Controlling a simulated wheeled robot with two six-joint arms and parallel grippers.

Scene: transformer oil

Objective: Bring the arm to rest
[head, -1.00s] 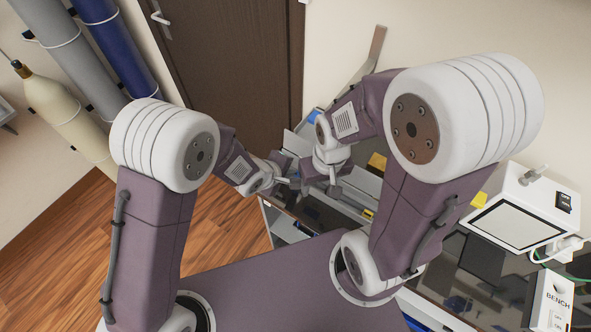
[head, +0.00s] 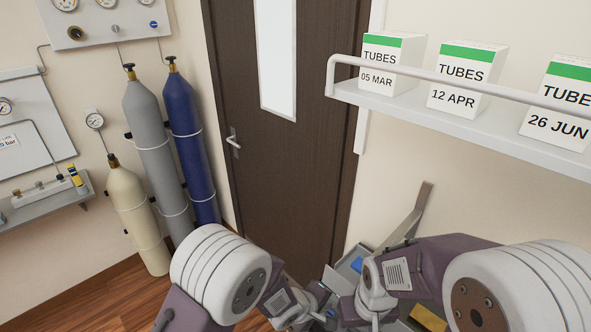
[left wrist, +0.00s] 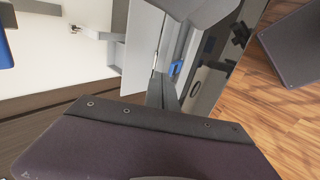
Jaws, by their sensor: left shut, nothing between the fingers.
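My left arm comes in at the bottom of the head view, and its gripper (head: 325,314) is small and low near the bottom edge. In the left wrist view the dark fingers (left wrist: 162,93) are together with nothing between them, beyond the dark gripper body. My right arm bends in from the right in the head view. Its wrist is close beside the left gripper, and its gripper (head: 374,322) is partly cut off by the bottom edge, so its jaws do not show clearly.
A brown door (head: 275,170) stands ahead. Grey (head: 157,150), blue (head: 192,145) and cream (head: 137,215) gas cylinders stand on the left. A wall shelf (head: 450,122) with tube boxes is at upper right. A yellow block (head: 428,318) lies low beside my right arm.

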